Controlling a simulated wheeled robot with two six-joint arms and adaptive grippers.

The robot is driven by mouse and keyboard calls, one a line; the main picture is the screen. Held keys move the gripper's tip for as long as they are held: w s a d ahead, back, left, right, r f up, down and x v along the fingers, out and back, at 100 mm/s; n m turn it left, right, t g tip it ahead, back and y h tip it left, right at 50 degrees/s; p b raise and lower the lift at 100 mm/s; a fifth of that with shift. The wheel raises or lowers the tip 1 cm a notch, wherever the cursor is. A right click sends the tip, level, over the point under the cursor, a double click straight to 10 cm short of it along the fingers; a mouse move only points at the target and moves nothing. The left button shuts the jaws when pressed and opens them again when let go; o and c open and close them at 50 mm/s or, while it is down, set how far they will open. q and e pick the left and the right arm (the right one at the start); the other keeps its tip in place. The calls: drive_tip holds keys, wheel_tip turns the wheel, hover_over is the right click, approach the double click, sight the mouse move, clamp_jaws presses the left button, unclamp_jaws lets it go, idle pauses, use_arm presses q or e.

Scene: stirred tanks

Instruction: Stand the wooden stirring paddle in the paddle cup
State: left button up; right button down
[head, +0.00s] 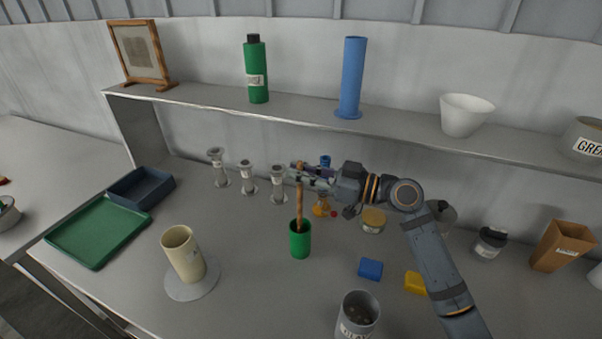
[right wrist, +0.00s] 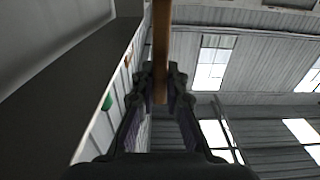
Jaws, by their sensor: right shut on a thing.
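The wooden stirring paddle (head: 299,212) is upright, with its lower end at the mouth of a green cup (head: 300,243). How deep it reaches inside is hidden by the cup wall. My right gripper (head: 300,176) is shut on the upper part of the paddle, above the cup. In the right wrist view the paddle (right wrist: 161,40) runs between the fingertips (right wrist: 160,82). A cream cup (head: 183,254) stands on a round grey disc to the left. I cannot tell from labels which is the paddle cup. My left gripper is not in view.
A grey pot (head: 356,316) stands in front, with blue (head: 370,268) and yellow (head: 415,283) blocks near it. Several small grey stands (head: 247,176) are behind left. A green tray (head: 99,232) lies left. A shelf (head: 200,104) spans the back.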

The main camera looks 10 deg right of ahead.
drive_tip(key=shift+f, duration=0.3)
drive_tip(key=c, duration=1.3)
unclamp_jaws()
drive_tip(key=shift+d, duration=0.1)
drive_tip(key=shift+v, duration=3.65)
drive_tip(key=shift+s+f, duration=0.1)
